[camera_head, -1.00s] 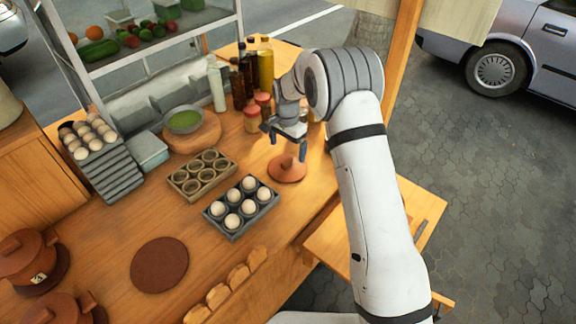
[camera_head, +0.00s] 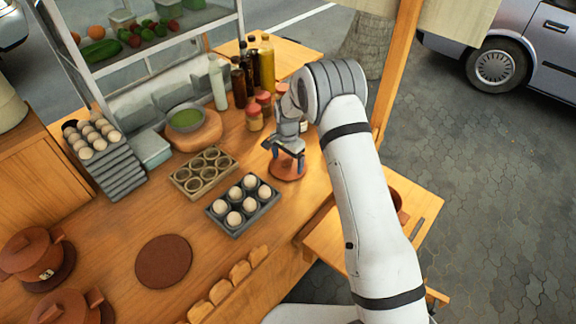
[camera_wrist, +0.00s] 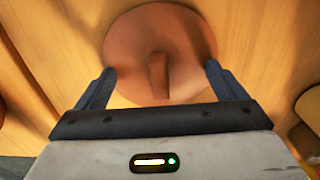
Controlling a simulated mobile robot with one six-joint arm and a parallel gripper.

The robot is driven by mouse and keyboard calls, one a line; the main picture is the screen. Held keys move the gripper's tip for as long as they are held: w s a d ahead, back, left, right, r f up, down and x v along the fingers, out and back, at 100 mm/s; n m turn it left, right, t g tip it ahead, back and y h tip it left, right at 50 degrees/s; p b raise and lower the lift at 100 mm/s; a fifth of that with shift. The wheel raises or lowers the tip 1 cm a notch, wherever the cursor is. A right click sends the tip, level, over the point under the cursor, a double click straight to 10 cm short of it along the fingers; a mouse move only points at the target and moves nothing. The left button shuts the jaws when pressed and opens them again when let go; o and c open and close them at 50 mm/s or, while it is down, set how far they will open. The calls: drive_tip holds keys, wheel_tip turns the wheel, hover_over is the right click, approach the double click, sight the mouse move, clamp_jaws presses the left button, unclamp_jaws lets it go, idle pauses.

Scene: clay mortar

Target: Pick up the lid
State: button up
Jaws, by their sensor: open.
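The lid (camera_head: 287,172) is a round terracotta disc with a raised bar-like handle, lying on the wooden counter. In the wrist view the lid (camera_wrist: 190,40) is at top centre, its handle standing between and just beyond my fingertips. My gripper (camera_head: 287,157) is open and right above the lid, pointing down. In the wrist view my gripper (camera_wrist: 158,72) shows its two blue fingers spread on either side of the handle, apart from it. In the head view the fingers partly hide the handle.
An egg tray (camera_head: 241,206) and an empty cup tray (camera_head: 204,172) stand left of the lid. Jars (camera_head: 254,117) and bottles (camera_head: 266,66) stand behind. Lidded clay pots (camera_head: 32,255) sit far left. A brown pot (camera_head: 398,205) shows partly behind my arm. Bare counter lies around the lid.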

drive_tip(key=shift+s+f, duration=0.1)
drive_tip(key=shift+f, duration=0.05)
clamp_jaws()
idle(0.6)
